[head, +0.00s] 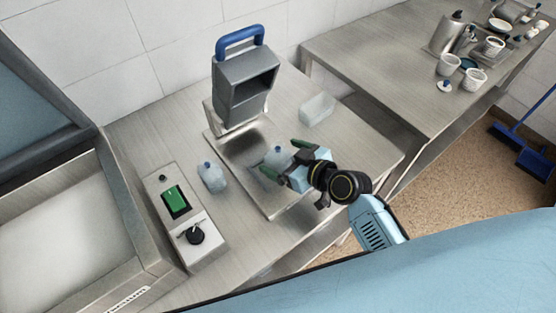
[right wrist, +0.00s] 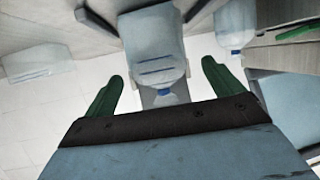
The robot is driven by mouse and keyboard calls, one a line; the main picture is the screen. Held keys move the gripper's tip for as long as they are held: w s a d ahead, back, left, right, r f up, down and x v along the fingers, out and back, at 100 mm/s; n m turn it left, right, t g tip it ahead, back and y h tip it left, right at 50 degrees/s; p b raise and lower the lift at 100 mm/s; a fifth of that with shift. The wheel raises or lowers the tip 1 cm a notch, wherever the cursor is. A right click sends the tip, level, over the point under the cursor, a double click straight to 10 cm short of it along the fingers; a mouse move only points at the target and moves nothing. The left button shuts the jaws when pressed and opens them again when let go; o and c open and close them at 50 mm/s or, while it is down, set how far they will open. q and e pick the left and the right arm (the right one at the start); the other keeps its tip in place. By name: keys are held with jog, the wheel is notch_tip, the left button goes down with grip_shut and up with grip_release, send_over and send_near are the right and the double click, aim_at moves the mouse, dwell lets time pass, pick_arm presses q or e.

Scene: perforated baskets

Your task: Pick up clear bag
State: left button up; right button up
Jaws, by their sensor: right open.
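A clear, bluish bag with a blue cap (head: 277,156) is on the metal plate below the grey device. It also shows in the right wrist view (right wrist: 152,42), ahead of and between my fingers. My right gripper (head: 284,159) is open, its green fingers on either side of the bag in the head view. I see no grip on it; contact cannot be told. A second clear bag with a blue cap (head: 212,178) stands to the left, beside the plate; it shows at the upper right of the wrist view (right wrist: 235,22). My left gripper is not in view.
A grey device with a blue handle (head: 245,80) rises behind the plate (head: 275,203). A clear tray (head: 317,108) lies behind right. A control box with a green switch (head: 181,218) stands left. A second table (head: 390,65) holds a kettle and white cups.

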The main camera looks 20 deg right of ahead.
aim_at(273, 152)
jog(key=shift+x, duration=2.25)
jog(key=shift+f, duration=0.2)
jog(key=shift+r, duration=0.1)
jog(key=c, duration=1.2)
